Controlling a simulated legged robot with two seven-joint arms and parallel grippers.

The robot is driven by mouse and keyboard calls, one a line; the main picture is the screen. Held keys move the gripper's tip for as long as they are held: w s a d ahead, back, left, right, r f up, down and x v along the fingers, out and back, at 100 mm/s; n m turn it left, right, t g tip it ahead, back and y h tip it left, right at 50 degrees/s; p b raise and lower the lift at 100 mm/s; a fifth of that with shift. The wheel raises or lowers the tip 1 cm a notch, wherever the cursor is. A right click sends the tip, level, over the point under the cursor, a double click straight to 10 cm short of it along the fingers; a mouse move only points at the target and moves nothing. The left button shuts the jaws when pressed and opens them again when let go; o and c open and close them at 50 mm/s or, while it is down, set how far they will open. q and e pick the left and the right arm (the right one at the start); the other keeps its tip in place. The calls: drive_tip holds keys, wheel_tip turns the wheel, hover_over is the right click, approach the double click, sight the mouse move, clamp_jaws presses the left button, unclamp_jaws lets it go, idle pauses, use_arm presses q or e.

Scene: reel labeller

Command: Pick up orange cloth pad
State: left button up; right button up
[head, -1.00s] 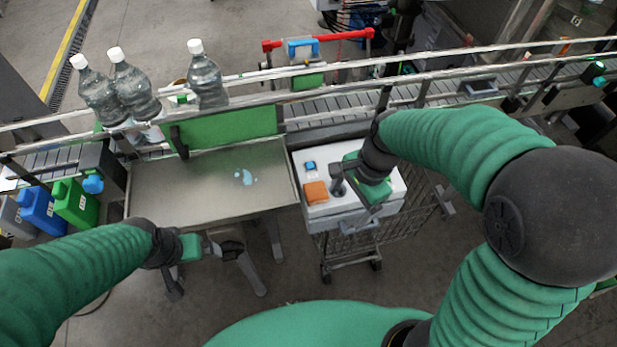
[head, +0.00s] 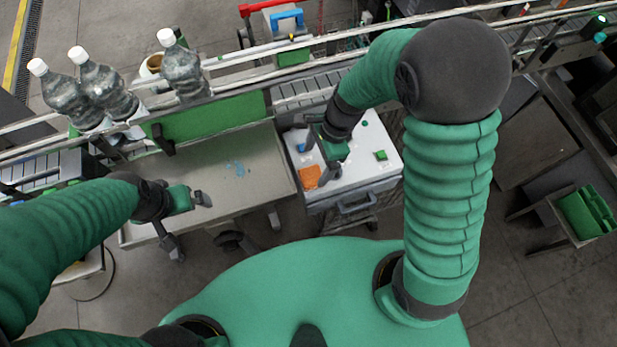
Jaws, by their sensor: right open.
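The orange cloth pad (head: 309,177) lies on the white top of the cart (head: 375,178), near its front left corner. My right gripper (head: 318,158) is open and over the cart top, just behind and right of the pad. One dark finger reaches close to the pad's edge; I cannot tell whether it touches. The pad is not between the fingers as far as I can see.
A small blue item (head: 303,147) and a green block (head: 381,155) are on the cart top. The metal table (head: 205,170) left of the cart has a blue smear. Several clear bottles (head: 181,65) stand by the conveyor rail (head: 235,80) behind. A green bin (head: 588,210) is far right.

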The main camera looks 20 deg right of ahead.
sight(313, 175)
drive_tip(key=f, duration=0.1)
drive_tip(key=w, duration=0.1)
drive_tip(key=f, duration=0.1)
drive_tip(key=shift+w+d+f, duration=0.15)
drive_tip(key=shift+d+f, duration=0.15)
drive_tip(key=f, duration=0.2)
drive_tip(key=s+f, duration=0.1)
drive_tip(key=shift+a+f+p, duration=0.25)
drive_tip(key=shift+f+p, duration=0.15)
drive_tip(key=shift+s+a+f, duration=0.2)
drive_tip(key=shift+a, duration=0.4)
drive_tip(key=shift+w+a, duration=0.15)
drive_tip(key=shift+a, duration=0.05)
drive_tip(key=c, duration=0.5)
drive_tip(key=shift+c, duration=1.1)
drive_tip(key=shift+d, duration=0.35)
drive_tip(key=c, duration=0.5)
use_arm(q)
drive_tip(key=shift+w+d+r, duration=0.2)
drive_tip(key=shift+w+d, duration=0.05)
drive_tip(key=shift+d, duration=0.2)
drive_tip(key=shift+w+d+r, duration=0.2)
drive_tip(key=shift+w+d, duration=0.05)
drive_tip(key=shift+d, duration=0.15)
use_arm(e)
drive_tip(key=shift+d, duration=0.2)
drive_tip(key=shift+c, duration=1.2)
